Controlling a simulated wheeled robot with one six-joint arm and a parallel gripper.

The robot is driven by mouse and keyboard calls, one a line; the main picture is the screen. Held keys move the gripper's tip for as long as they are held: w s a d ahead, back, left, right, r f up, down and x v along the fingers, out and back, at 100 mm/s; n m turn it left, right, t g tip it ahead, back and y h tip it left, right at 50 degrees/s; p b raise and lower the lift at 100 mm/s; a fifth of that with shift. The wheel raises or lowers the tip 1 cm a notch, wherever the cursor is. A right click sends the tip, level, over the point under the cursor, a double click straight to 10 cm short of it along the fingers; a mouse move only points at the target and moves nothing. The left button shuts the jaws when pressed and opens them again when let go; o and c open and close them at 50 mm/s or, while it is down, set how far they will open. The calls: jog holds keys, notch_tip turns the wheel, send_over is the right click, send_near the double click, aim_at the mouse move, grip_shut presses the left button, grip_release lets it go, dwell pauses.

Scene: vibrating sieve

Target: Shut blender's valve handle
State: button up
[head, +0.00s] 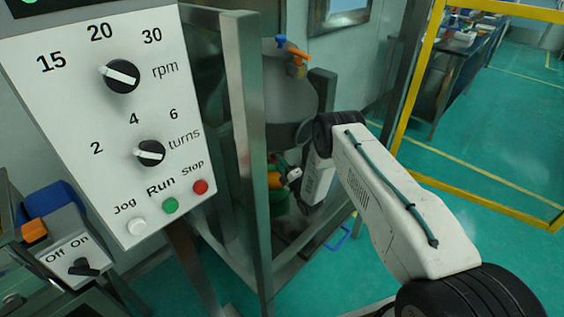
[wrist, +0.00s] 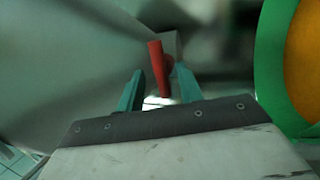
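A red valve handle (wrist: 158,66) shows in the wrist view, fixed to a grey fitting (wrist: 172,44) on a large grey metal surface. My gripper (wrist: 160,72) has its two teal fingers apart, one on each side of the handle's near end. I cannot tell whether either finger touches it. In the head view, the blender is a grey metal vessel (head: 284,103) behind a steel frame. Another valve, with a blue handle (head: 293,48) and orange body (head: 298,69), sits on its top. The area at my gripper is small and partly hidden by my arm there.
A green-rimmed container with orange inside (wrist: 276,75) is close on the right in the wrist view. In the head view, a steel post (head: 247,150) and a control panel (head: 110,125) stand left of my arm. Open green floor lies to the right, by a yellow frame (head: 415,85).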

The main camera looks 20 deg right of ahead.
jog(key=s+d+m+g+h, duration=0.3)
jog(key=s+m, duration=0.5)
jog(key=m, duration=1)
jog(key=s+d+r+g+h, duration=0.1)
jog(key=s+r+g+h, duration=0.1)
jog(key=r, duration=0.6)
jog(key=s+d+r+n+g+h, duration=0.1)
jog(key=s+r+g, duration=0.4)
jog(key=r, duration=0.4)
jog(key=s+d+r+g+h, duration=0.2)
jog(key=s+r+g, duration=0.2)
jog(key=r, duration=0.5)
jog(key=shift+s+r+n+h, duration=0.2)
jog(key=shift+s+n+h, duration=0.15)
jog(key=shift+s, duration=0.75)
jog(key=shift+d, duration=0.1)
